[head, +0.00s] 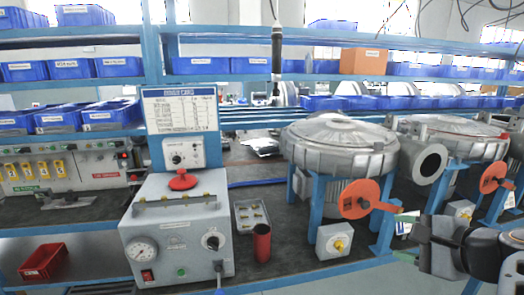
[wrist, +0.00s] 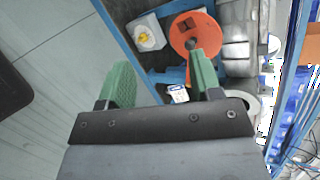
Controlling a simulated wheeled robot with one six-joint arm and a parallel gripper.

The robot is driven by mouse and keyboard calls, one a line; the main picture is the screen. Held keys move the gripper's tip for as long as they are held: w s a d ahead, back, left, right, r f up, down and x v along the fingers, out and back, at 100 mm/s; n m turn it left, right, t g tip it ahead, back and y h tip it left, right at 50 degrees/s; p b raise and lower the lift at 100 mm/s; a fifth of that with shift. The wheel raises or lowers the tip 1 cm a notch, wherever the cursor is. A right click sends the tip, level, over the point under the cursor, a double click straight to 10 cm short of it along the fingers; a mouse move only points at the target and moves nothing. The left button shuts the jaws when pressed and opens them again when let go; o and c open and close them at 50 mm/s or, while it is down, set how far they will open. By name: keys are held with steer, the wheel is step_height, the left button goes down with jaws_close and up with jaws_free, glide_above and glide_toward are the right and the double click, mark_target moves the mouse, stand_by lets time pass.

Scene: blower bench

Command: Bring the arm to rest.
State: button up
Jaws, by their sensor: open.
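My gripper (wrist: 160,80) shows in the wrist view with its two green fingers spread apart and nothing between them. It also shows at the right edge of the head view (head: 402,237), in front of the bench. An orange disc (head: 359,199) on a blower stands a little to the left of the gripper in the head view. In the wrist view the same orange disc (wrist: 195,35) lies beyond the fingertips. I cannot tell the exact gap to it.
Large grey blowers (head: 338,145) stand on blue frames at the right. A grey control box (head: 176,235) with a gauge, a red cylinder (head: 262,243) and a red bin (head: 44,262) are at the left. Blue shelves hold blue bins (head: 67,118). Bare floor (wrist: 50,45) lies before the bench.

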steer(key=s+a+f+n+g+h, duration=0.2)
steer(key=a+f+n+g+h, duration=0.15)
steer(key=a+f+n, duration=0.45)
steer(key=s+a+f+n+g+h, duration=0.15)
steer(key=a+f+n+g, duration=0.3)
steer(key=f+n, duration=0.55)
step_height(320, 180, up, 7)
steer(key=p, duration=0.6)
steer(key=shift+d+f+m+p, duration=0.15)
steer(key=shift+d+m+p, duration=0.1)
steer(key=shift+m+p, duration=0.1)
